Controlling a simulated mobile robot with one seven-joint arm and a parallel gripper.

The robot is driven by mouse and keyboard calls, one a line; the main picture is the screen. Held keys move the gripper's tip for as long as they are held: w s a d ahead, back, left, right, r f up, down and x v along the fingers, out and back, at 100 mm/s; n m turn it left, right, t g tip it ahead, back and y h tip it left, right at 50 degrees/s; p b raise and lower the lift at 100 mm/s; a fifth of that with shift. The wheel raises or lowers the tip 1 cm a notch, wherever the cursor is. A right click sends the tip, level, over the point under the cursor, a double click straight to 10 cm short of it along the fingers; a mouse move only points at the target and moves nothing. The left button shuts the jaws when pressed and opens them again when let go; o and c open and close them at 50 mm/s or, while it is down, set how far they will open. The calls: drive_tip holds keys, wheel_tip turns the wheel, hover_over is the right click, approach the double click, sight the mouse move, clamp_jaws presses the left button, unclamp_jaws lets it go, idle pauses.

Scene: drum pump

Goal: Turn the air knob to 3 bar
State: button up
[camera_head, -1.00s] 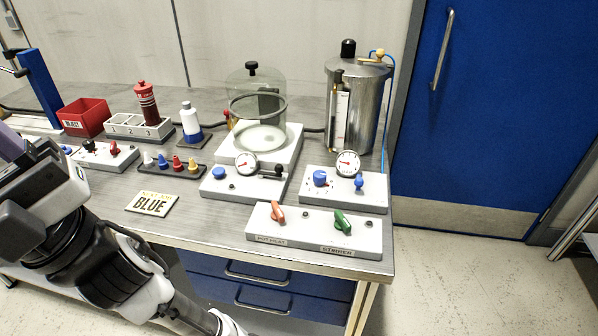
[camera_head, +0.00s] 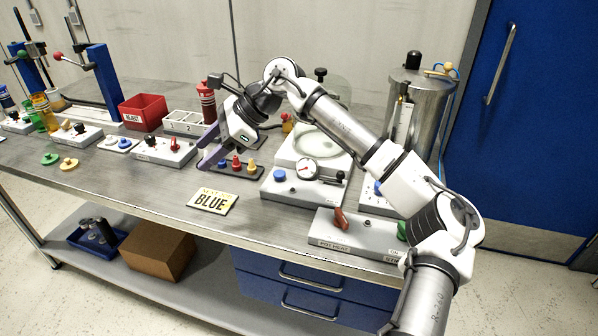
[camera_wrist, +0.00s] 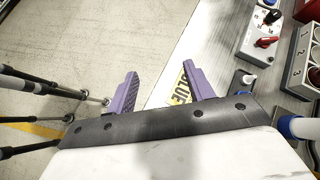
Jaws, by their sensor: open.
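The panel in front of the steel pot shows its white box (camera_head: 372,205) beside my arm. Its blue knob (camera_head: 378,188), seemingly the air knob, is partly covered by my arm, and its gauge is hidden behind the arm. I cannot read the pressure. My gripper (camera_head: 211,153) has purple fingers and hangs over the bench's middle, well left of that panel, near the small pegs. In the wrist view my gripper (camera_wrist: 160,87) is open with nothing between its fingers. The knob is not in the wrist view.
A second panel with a gauge (camera_head: 306,169) and blue button stands left of the pot's panel. The front panel (camera_head: 335,244) has a red knob and a green one. A BLUE card (camera_head: 212,201), colored pegs and a red bin (camera_head: 144,111) are nearby. The steel pot (camera_head: 421,95) stands behind.

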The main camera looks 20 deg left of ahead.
drive_tip(key=w+d+f+m+t+h, duration=0.2)
drive_tip(key=w+d+t+h, duration=0.2)
drive_tip(key=w+d, duration=1)
drive_tip(key=w+d+r+m+h, duration=0.1)
drive_tip(key=d+h, duration=0.1)
drive_tip(key=d, duration=0.9)
drive_tip(key=w+d+r+m+h, duration=0.1)
drive_tip(key=w+d+r+h, duration=0.15)
drive_tip(key=d, duration=0.75)
drive_tip(key=shift+t, duration=0.5)
drive_tip(key=f+p, duration=0.1)
drive_tip(key=f, duration=0.8)
drive_tip(key=f+p, duration=0.1)
drive_tip(key=f, duration=0.4)
drive_tip(key=shift+s+a+f+p, duration=0.2)
drive_tip(key=shift+a+f+p, duration=0.05)
drive_tip(key=shift+f+p, duration=0.1)
drive_tip(key=shift+n, duration=0.3)
drive_tip(key=shift+r, duration=0.1)
drive_tip(key=c, duration=1)
